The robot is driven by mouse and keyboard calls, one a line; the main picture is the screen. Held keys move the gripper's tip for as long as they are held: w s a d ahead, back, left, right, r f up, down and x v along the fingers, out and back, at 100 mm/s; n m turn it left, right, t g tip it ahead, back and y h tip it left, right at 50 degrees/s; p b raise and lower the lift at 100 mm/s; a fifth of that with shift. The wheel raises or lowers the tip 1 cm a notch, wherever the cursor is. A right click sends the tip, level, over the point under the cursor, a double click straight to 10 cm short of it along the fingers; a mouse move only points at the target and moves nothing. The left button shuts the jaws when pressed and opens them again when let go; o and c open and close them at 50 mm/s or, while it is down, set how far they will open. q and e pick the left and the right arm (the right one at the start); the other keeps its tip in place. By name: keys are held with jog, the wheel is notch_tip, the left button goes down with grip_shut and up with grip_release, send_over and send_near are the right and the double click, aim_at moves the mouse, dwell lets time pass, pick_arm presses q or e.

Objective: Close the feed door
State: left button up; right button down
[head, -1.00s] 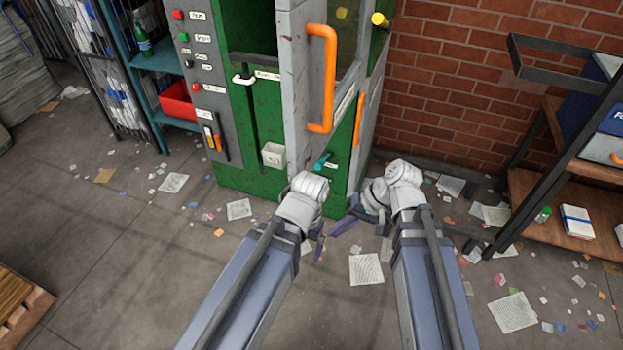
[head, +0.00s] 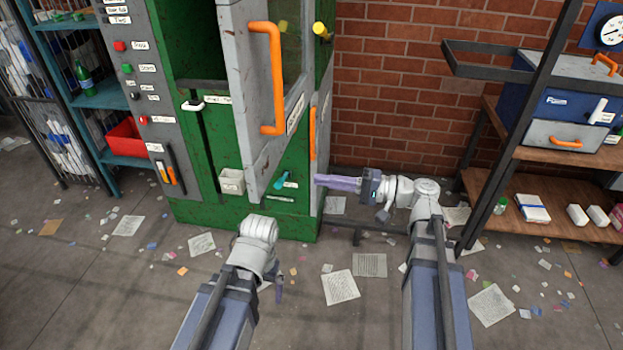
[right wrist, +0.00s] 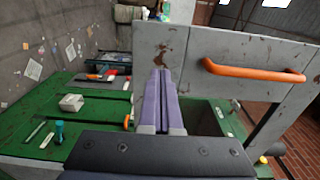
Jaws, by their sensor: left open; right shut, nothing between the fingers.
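The feed door (head: 246,62) is a worn grey panel with an orange handle (head: 265,78). It stands swung out from the green machine (head: 209,205), with a dark opening to its left. My right gripper (head: 318,181) is shut and empty, its purple fingers pointing left close to the door's lower part. In the right wrist view the shut fingers (right wrist: 160,95) overlap the grey door (right wrist: 185,50); I cannot tell whether they touch. The orange handle (right wrist: 255,74) lies to their right. My left gripper (head: 279,289) is low in front of the machine, partly hidden by its wrist, and apart from the door.
A second orange handle (head: 312,140) is on the machine's right side. A grey control panel (head: 134,75) and a red bin (head: 126,138) are at left. A wooden rack (head: 560,216) with a dark frame stands at right. Paper scraps litter the floor.

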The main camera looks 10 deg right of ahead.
aim_at(263, 172)
jog(key=x, duration=1.2)
jog(key=shift+a, duration=0.1)
